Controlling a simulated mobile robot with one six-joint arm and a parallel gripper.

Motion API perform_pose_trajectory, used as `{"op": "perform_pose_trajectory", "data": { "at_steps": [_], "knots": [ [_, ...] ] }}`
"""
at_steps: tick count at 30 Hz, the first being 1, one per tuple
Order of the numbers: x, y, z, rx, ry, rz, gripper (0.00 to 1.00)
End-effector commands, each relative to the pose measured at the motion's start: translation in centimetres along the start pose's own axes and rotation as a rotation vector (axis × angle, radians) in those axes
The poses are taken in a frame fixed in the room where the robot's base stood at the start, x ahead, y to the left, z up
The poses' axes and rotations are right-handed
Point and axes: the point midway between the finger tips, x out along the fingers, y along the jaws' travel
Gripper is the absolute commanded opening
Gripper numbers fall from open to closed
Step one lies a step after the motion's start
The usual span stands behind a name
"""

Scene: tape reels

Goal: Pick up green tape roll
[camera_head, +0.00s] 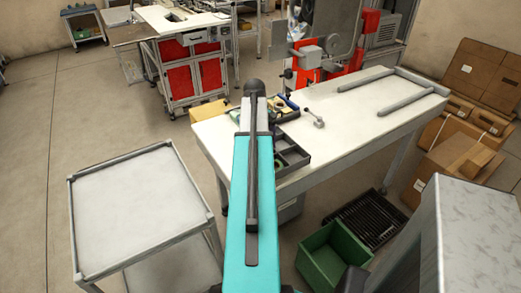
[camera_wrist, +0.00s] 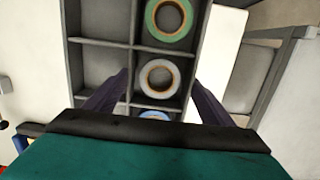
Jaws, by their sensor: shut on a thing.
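The green tape roll (camera_wrist: 169,18) lies flat in the far right-hand compartment of a grey compartment tray (camera_wrist: 73,20) in the wrist view. A white tape roll (camera_wrist: 160,78) lies in the compartment nearer me, and a blue tape roll (camera_wrist: 154,115) is mostly hidden by my gripper's body. My gripper (camera_wrist: 160,82) has its dark fingers spread on either side of the tray's right column, shut on the tray, though the contact itself is hard to see. The green roll is beyond the fingertips, not between them. In the head view my arm covers much of the tray (camera_head: 292,155).
The tray stands on a white workbench (camera_head: 345,120) with metal rails and small tools (camera_head: 313,118). A grey-topped cart (camera_head: 140,210) is at left. A green crate (camera_head: 325,262) and a black crate (camera_head: 375,220) are on the floor. Cardboard boxes (camera_head: 455,150) stand at right.

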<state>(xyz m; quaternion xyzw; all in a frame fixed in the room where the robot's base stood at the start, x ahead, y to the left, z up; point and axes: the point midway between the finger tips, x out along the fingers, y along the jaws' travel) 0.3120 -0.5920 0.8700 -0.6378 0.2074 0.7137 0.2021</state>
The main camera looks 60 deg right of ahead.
Motion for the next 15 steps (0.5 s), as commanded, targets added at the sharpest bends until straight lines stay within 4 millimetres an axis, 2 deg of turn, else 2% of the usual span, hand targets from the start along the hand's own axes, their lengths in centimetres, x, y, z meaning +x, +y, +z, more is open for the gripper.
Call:
{"op": "perform_pose_trajectory", "data": {
  "at_steps": [6,15],
  "knots": [
    [-0.2,1.1,-1.9,0.001,0.000,0.001,0.25],
    [-0.1,1.4,-2.6,0.001,0.000,0.001,0.25]
  ]
}}
